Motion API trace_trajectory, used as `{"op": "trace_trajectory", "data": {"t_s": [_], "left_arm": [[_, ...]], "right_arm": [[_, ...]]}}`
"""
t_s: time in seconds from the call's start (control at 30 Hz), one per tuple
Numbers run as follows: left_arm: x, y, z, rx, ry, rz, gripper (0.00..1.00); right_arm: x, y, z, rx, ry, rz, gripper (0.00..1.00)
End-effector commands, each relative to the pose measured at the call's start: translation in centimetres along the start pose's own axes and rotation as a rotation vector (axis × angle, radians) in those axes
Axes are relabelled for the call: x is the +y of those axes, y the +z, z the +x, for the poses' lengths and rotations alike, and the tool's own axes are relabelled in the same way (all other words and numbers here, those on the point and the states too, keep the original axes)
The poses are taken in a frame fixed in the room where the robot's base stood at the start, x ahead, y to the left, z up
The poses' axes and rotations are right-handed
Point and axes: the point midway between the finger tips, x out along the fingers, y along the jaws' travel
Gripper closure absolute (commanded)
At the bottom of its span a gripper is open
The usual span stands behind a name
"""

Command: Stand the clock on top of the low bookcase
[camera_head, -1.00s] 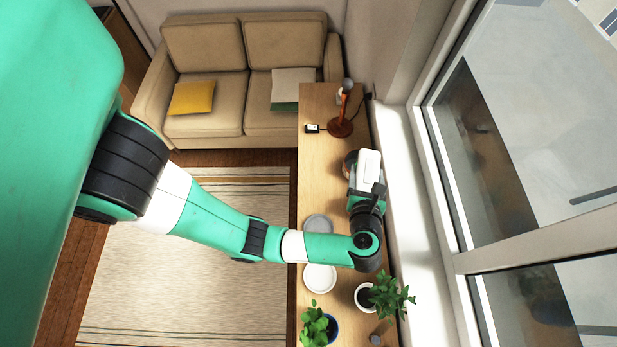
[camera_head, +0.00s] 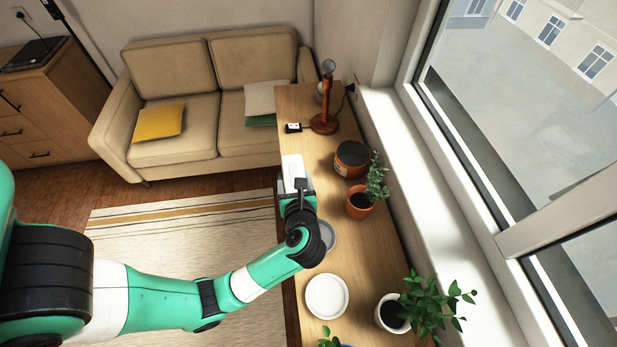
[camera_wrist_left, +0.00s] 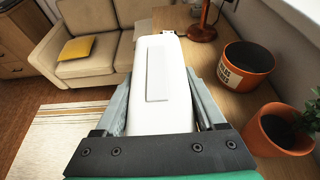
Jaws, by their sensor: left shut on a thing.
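My left gripper (camera_head: 296,186) is shut on a white, rounded, box-like thing, which I take to be the clock (camera_head: 292,168). In the left wrist view the clock (camera_wrist_left: 160,85) sits between the two grey fingers, with a raised panel on the face towards me; its dial does not show. The low bookcase (camera_head: 305,106) is the long wooden unit along the window. The clock shows against the left edge of its top; I cannot tell whether it touches the top. My right gripper is not in view.
On the bookcase top stand a brown lamp (camera_head: 325,122), a small black-and-white item (camera_head: 293,128), a dark-and-orange pot (camera_head: 352,160), an orange potted plant (camera_head: 360,202), a white plate (camera_head: 326,296), a grey plate (camera_head: 328,236) and a white potted plant (camera_head: 391,314). A sofa (camera_head: 180,60) stands beyond.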

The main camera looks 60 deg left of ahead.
Motion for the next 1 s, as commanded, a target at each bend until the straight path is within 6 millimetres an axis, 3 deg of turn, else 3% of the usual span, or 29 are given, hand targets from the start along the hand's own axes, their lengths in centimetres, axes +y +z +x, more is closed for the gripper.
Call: {"op": "trace_trajectory", "data": {"t_s": [0.23,0.4,0.7,0.9,1.0], "left_arm": [[-3.3,-0.9,7.4,-0.001,0.005,-0.002,1.00],[-4.7,-3.4,11.1,0.000,0.003,0.001,1.00],[-5.4,-4.1,12.7,-0.002,-0.001,-0.001,1.00],[-5.5,-7.0,14.2,0.001,-0.001,0.002,1.00],[-5.6,-7.3,14.3,-0.001,-0.001,-0.001,1.00]], "right_arm": [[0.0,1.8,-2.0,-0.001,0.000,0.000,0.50],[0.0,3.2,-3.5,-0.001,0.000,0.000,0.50],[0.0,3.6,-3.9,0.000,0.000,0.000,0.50],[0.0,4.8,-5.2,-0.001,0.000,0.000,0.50],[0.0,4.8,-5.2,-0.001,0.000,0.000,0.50]]}}
